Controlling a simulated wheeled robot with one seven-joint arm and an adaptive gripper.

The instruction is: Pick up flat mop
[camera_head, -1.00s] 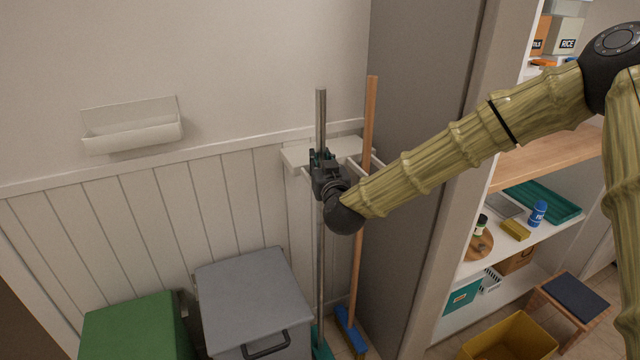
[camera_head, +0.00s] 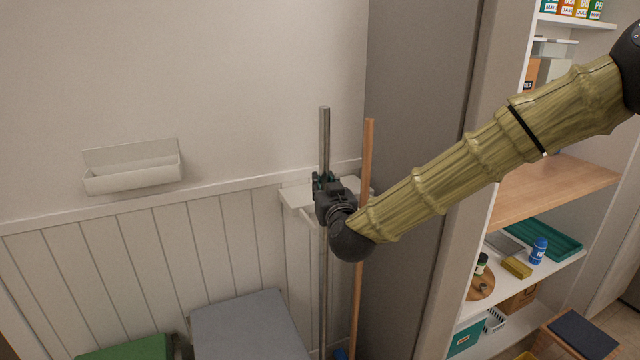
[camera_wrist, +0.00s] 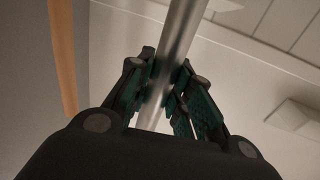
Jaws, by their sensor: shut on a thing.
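The flat mop (camera_head: 324,140) has a grey metal handle that stands about upright by the wall rack. Its lower end is out of view below the head picture. My gripper (camera_head: 324,183) is shut around the handle, in front of the rack. In the wrist view the shiny handle (camera_wrist: 176,50) runs between the green-padded fingers of my gripper (camera_wrist: 168,85), which press on it from both sides.
A wooden-handled broom (camera_head: 366,160) stands just right of the mop. The white wall rack (camera_head: 296,196) is behind both. A grey bin (camera_head: 245,325) and a green bin (camera_head: 130,349) stand below left. Shelves (camera_head: 545,195) are at right, past a grey panel (camera_head: 420,110).

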